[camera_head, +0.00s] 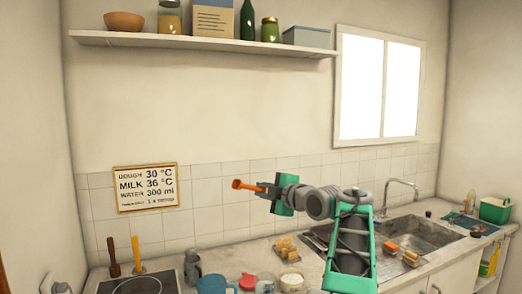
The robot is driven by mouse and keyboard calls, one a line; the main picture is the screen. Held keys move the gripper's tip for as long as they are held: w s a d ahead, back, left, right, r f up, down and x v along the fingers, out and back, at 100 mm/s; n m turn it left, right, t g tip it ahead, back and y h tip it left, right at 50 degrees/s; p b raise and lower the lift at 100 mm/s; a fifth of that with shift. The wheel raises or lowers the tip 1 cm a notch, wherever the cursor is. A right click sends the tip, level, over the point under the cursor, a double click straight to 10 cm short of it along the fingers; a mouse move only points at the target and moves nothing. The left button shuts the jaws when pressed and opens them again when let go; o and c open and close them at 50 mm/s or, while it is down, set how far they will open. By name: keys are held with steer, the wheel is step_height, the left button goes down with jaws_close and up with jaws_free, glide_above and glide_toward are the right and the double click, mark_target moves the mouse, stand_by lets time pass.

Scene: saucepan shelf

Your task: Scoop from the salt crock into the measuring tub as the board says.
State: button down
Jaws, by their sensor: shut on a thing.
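My gripper (266,190) is raised above the counter, in front of the tiled wall. It is shut on a small orange tool (243,185) that points left; I cannot tell whether its tip holds anything. The board (146,188) on the wall reads DOUGH 30 °C, MILK 36 °C, WATER 300 ml, and a small last line that seems to end in "1 x scoop". A pale round container (292,281) stands at the front of the counter and may be the salt crock. A blue vessel (212,285) stands left of it, cut by the frame; I cannot tell which is the measuring tub.
A red-topped item (248,281) and a grey jug (192,266) stand near the vessels. Yellowish pieces (287,248) lie behind them. A hob with a pan (138,286) is at left, the sink (425,233) at right. A loaded shelf (200,42) hangs above.

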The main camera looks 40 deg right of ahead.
steer(key=s+f+m+g+h, duration=0.1)
steer(key=s+f+m, duration=0.2)
steer(key=f+m, duration=0.4)
steer(key=s+d+f+m+g+h, duration=0.1)
steer(key=f+m, duration=0.7)
steer(key=f, duration=1.2)
steer(key=shift+s+d+f+g+h, duration=0.25)
steer(key=shift+s+f+g+h, duration=0.25)
steer(key=shift+s, duration=0.75)
steer(key=shift+a+r, duration=0.1)
steer(key=shift+a, duration=0.05)
